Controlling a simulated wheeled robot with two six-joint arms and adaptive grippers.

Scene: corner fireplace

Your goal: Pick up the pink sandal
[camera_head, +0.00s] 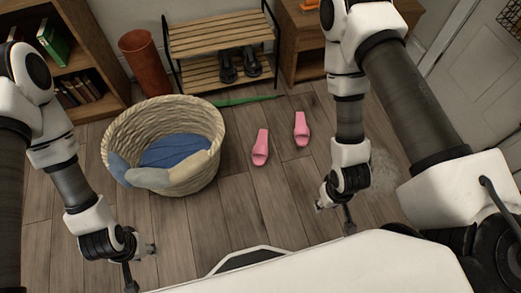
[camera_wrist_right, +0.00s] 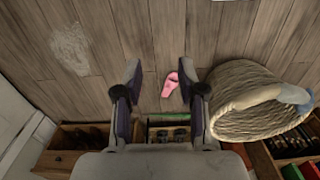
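Two pink sandals lie flat on the wooden floor right of the basket, one nearer (camera_head: 261,147) and one farther right (camera_head: 301,129). In the right wrist view a pink sandal (camera_wrist_right: 170,86) shows between the fingers in the picture, on the floor beyond them; the other is partly hidden by a finger. My right gripper (camera_head: 335,214) is open and empty, right of and nearer me than the sandals; its fingers stand wide apart in the wrist view (camera_wrist_right: 160,84). My left gripper (camera_head: 140,264) is open and empty at the lower left, apart from the sandals.
A woven basket (camera_head: 122,130) with blue cloth stands left of the sandals. Behind are a slatted shoe rack (camera_head: 205,42) with dark shoes, a brown bin (camera_head: 144,62), a bookshelf (camera_head: 95,88) and a wooden cabinet (camera_head: 300,45). A green strip (camera_head: 245,100) lies before the rack. Floor around the sandals is clear.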

